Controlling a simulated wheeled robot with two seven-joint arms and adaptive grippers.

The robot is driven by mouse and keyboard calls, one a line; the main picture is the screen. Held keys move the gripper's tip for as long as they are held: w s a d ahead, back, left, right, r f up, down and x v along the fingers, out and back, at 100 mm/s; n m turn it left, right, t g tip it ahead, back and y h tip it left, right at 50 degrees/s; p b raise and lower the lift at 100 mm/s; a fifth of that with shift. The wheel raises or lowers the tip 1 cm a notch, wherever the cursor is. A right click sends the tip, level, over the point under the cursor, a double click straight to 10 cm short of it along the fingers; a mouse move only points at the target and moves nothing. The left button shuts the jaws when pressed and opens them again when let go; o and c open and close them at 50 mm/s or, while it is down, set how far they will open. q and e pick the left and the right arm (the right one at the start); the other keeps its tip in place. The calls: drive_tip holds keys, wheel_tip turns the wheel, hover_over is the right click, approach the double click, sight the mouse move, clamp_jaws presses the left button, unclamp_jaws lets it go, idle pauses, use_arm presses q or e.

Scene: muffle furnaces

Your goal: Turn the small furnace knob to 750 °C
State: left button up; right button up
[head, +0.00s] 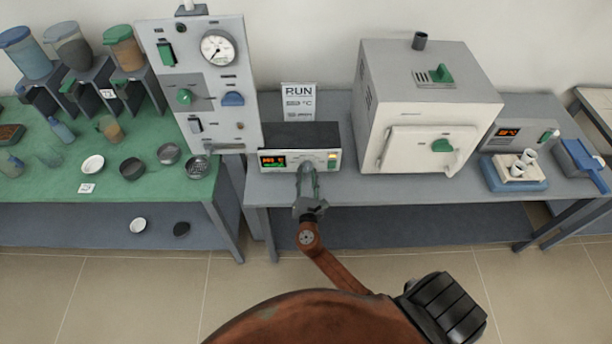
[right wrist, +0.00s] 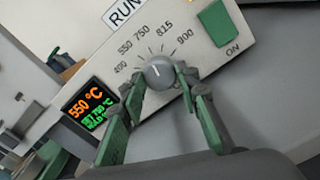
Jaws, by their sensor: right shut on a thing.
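The small grey furnace knob (right wrist: 160,73) is on a pale control panel in the right wrist view, ringed by marks 400, 550, 750, 815 and 900. Its pale pointer line leans up and left; I cannot tell exactly which mark it meets. My right gripper (right wrist: 161,76) is shut on the knob, with one green finger on each side. In the head view the right gripper (head: 306,181) hides the knob at the front of the control box (head: 278,165). The panel's display (right wrist: 91,108) reads 550 °C in orange, with small green text below. My left gripper is out of view.
A green ON switch (right wrist: 214,22) is right of the knob. A RUN card (head: 298,97) stands behind the control box. A large white furnace (head: 400,120) is to its right and a gauge panel (head: 205,100) to its left. The table front (head: 400,191) is clear.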

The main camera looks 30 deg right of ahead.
idle(0.4)
drive_tip(key=o, duration=1.2)
drive_tip(key=shift+c, duration=0.2)
drive_tip(key=v, duration=1.2)
drive_tip(key=shift+m, duration=0.3)
